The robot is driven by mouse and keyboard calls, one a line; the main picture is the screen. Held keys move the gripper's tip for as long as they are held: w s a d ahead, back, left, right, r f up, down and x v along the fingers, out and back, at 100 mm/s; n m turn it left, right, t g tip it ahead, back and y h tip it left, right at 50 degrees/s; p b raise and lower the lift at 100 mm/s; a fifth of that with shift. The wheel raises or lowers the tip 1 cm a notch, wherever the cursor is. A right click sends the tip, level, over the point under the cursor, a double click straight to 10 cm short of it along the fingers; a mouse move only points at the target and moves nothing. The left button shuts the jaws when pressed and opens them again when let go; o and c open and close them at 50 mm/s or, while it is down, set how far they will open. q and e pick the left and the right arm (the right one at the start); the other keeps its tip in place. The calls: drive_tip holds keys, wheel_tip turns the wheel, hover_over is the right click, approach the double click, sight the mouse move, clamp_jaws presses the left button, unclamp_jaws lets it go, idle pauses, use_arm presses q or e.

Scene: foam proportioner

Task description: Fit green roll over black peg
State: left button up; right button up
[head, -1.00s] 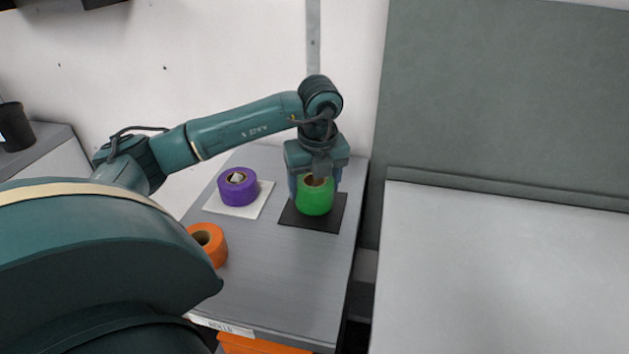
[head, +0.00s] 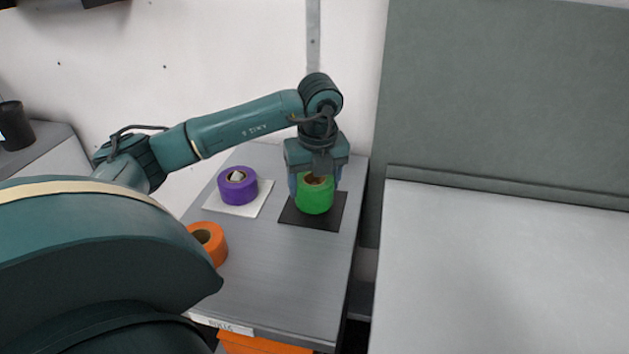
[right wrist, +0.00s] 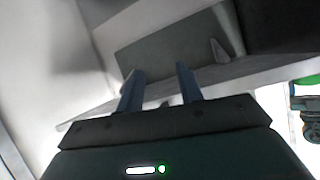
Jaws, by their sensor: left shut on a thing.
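The green roll (head: 315,201) is at the black square base (head: 292,216) on the grey table, its hole facing up. My left gripper (head: 316,182) points down from above and is shut on the roll. The black peg is hidden by the roll and the gripper, so I cannot tell whether the roll is around it or above it. I cannot tell whether the roll touches the base. In the right wrist view my right gripper (right wrist: 158,70) has its two fingers apart with nothing between them. A green patch (right wrist: 307,80) shows at that view's right edge.
A purple roll (head: 238,192) sits around a pale peg on a white base (head: 255,208). An orange roll (head: 210,240) lies at the table's left edge, partly behind my arm. The front of the grey table (head: 290,290) is clear. A wall stands behind.

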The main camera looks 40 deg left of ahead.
use_arm(q)
drive_tip(key=shift+f+b, duration=0.5)
drive_tip(key=shift+f, duration=0.15)
drive_tip(key=o, duration=0.8)
drive_tip(key=shift+c, duration=0.2)
